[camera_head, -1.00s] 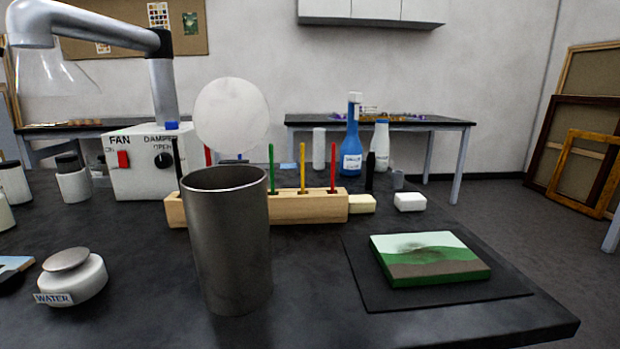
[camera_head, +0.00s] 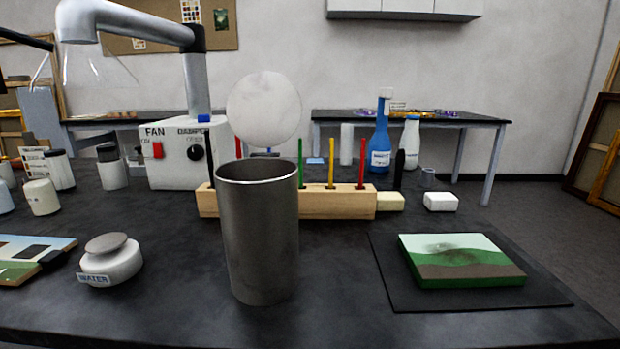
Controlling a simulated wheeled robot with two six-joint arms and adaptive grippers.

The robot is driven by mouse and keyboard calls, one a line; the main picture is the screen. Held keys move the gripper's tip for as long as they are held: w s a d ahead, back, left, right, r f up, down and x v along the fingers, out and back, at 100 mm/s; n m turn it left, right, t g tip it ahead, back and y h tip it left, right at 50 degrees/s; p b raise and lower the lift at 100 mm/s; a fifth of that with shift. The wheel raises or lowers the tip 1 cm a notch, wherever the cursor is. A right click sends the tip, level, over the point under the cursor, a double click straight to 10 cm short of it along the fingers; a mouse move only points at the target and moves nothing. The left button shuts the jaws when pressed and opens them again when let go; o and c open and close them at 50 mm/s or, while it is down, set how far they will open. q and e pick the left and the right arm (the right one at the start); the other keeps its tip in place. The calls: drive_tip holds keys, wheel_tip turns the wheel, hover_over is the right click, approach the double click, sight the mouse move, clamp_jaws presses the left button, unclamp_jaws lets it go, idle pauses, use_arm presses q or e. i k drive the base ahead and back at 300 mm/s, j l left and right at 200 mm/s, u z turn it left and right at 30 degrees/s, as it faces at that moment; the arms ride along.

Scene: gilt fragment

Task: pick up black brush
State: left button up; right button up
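A thin black upright stick, which looks like the black brush (camera_head: 212,160), stands at the left end of a wooden block holder (camera_head: 335,202). Its lower part is in or behind the block. Green (camera_head: 300,162), yellow (camera_head: 331,162) and red (camera_head: 361,163) brushes stand upright in the same block, to the right. A tall grey metal cup (camera_head: 258,235) stands in front of the block and hides part of it. Neither of my grippers is in view.
A fan box (camera_head: 175,172) stands behind at left. A white jar labelled WATER (camera_head: 110,262) is at front left. A small landscape panel (camera_head: 462,262) lies on a black mat (camera_head: 400,292) at right. Blue (camera_head: 381,145) and white bottles stand behind the block.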

sight(209, 156)
drive_tip(key=i+j, duration=0.15)
drive_tip(key=j, duration=0.2)
drive_tip(key=i+j+z, duration=0.1)
drive_tip(key=j, duration=0.2)
drive_tip(key=k+j+z, duration=0.2)
drive_tip(key=j+z, duration=0.2)
drive_tip(key=j, duration=0.15)
drive_tip(key=k, duration=0.55)
